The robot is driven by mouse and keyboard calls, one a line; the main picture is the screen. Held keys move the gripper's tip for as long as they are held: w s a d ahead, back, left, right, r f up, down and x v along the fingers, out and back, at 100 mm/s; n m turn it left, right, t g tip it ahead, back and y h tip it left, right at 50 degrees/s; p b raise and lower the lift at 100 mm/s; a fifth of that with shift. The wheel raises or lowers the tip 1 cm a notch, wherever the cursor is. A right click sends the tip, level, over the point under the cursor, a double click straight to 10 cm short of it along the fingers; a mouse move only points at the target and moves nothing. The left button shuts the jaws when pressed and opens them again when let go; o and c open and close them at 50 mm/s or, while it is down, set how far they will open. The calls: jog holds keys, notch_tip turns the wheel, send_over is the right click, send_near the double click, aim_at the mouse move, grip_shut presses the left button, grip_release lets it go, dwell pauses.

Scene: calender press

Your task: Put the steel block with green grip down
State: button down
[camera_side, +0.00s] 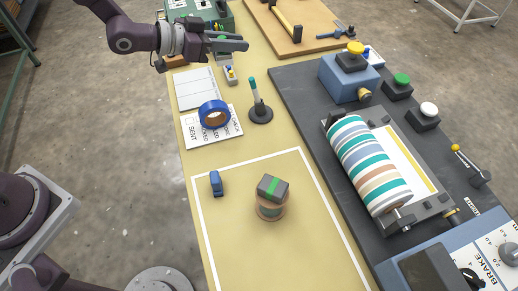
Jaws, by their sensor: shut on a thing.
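My gripper (236,43) is at the top of the view, far from that block and above the far left end of the table. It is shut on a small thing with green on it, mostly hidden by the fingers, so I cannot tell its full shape.
A small blue object (216,184) stands left of the roll. Blue tape (214,114) lies on a printed card, beside an upright dark stand (260,110). The press with its striped roller (368,165) fills the right. The front of the lined area is clear.

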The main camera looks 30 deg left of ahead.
jog(key=s+d+m+g+h, duration=0.2)
jog(key=s+d+m, duration=0.1)
jog(key=s+d, duration=1)
jog(key=f, duration=0.5)
jog(key=w+d+f, duration=0.1)
jog(key=f, duration=0.4)
jog(key=d+f, duration=0.1)
jog(key=f, duration=0.4)
jog(key=shift+w+f, duration=0.25)
jog(key=shift+w, duration=0.15)
jog(key=shift+f, duration=0.2)
jog(key=c, duration=1.3)
grip_release()
